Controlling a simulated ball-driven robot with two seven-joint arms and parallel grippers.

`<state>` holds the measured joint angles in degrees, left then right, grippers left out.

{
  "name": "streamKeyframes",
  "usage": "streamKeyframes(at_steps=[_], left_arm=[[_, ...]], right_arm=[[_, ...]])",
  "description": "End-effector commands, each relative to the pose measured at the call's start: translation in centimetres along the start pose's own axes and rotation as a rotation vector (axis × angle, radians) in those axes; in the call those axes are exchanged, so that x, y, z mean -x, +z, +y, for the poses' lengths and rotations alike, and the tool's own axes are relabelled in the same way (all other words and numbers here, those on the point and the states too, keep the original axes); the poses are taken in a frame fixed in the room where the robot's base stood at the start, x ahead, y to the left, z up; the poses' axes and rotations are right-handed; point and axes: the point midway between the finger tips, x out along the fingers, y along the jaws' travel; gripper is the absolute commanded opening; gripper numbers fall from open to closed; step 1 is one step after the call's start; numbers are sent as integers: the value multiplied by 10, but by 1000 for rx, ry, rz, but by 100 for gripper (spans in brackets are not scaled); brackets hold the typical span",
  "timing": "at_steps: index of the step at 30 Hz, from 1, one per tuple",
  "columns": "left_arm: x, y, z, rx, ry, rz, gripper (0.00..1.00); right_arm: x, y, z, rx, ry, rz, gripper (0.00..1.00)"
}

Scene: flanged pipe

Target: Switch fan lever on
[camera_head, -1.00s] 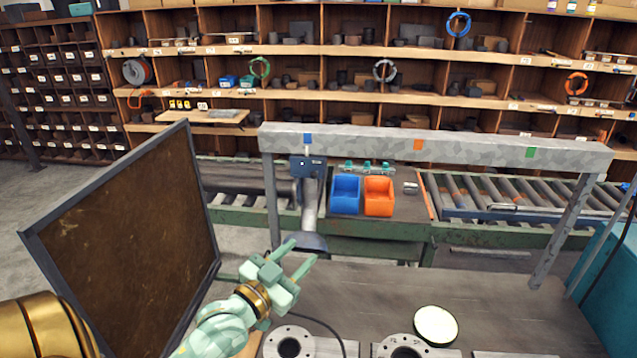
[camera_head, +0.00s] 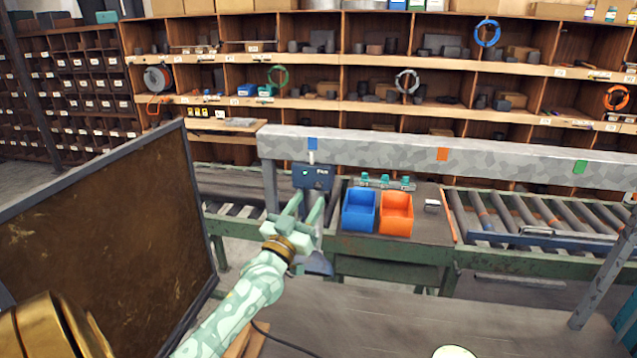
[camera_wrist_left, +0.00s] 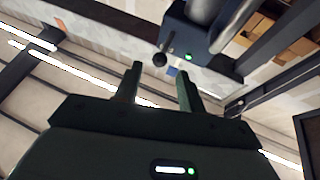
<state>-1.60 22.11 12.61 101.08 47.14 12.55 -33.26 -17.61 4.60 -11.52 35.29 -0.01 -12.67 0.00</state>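A dark blue switch box (camera_head: 312,177) with a "Fan" label hangs under the grey beam, left of centre in the head view. In the left wrist view the box (camera_wrist_left: 186,38) is at the top, with a short lever ending in a dark ball knob (camera_wrist_left: 160,60) and a small green light beside it. My left gripper (camera_head: 307,204) is open and empty, just below and in front of the box. In the left wrist view its two fingers (camera_wrist_left: 160,82) point up toward the knob, apart from it, with the knob between their lines. My right gripper is in neither view.
The grey beam (camera_head: 400,150) runs across above the workbench. A dark framed panel (camera_head: 110,235) stands left of my left arm. A blue bin (camera_head: 359,211) and an orange bin (camera_head: 396,214) sit right of the gripper, before a roller conveyor (camera_head: 520,212).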

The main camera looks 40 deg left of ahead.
Motion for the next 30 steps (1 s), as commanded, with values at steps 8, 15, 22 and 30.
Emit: streamKeyframes(at_steps=[8,15,22,30], left_arm=[[-51,0,0,1,0,1,40],[-63,1,0,0,0,-1,40],[-62,1,0,0,0,-1,29],[-63,0,0,1,0,-4,0]], right_arm=[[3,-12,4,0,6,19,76],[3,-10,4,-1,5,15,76],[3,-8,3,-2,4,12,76],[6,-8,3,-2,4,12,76]])
